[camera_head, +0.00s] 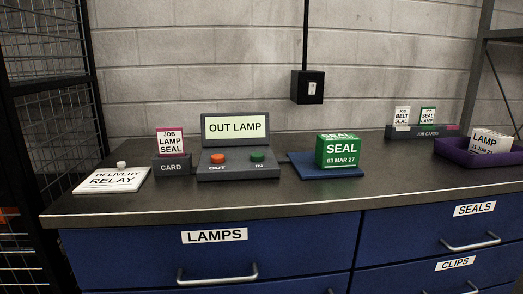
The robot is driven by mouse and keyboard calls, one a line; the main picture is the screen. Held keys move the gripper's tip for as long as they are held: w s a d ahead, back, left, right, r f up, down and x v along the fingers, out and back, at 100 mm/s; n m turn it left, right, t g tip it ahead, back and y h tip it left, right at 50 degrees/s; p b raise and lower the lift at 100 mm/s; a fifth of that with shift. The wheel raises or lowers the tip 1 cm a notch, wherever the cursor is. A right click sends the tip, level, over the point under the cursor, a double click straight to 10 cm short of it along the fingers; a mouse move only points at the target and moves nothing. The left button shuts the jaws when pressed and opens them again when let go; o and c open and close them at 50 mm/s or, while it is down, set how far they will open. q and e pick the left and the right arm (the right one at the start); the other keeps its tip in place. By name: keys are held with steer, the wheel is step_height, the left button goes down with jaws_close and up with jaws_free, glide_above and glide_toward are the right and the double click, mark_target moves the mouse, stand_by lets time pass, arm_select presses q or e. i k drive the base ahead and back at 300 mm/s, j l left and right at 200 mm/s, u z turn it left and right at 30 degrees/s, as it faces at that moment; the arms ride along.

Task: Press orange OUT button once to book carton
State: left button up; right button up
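A dark grey button box (236,174) stands on the counter left of the middle. Its upright screen (234,127) reads "OUT LAMP". The orange button (218,158), labelled "OUT", is on the left of its sloped face. A green button (257,156), labelled "IN", is on the right. A green carton (338,152) marked "SEAL 03 MAR 27" sits on a blue pad (301,164) right of the box. A white carton (490,142) marked "LAMP" lies in a purple tray (461,158) at the far right. Neither of my grippers shows in the view.
A card holder (172,168) with a "JOB LAMP SEAL" card (170,141) stands left of the box. A white "DELIVERY RELAY" board (112,180) lies further left. A job card rack (421,132) stands at the back right. Blue drawers (300,245) are below; the counter's front strip is clear.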

mark_target(217, 159)
steer(key=i+l, duration=0.25)
steer(key=i, duration=0.2)
steer(key=i+l+u, duration=0.15)
steer(key=i, duration=0.3)
steer(key=l, duration=0.1)
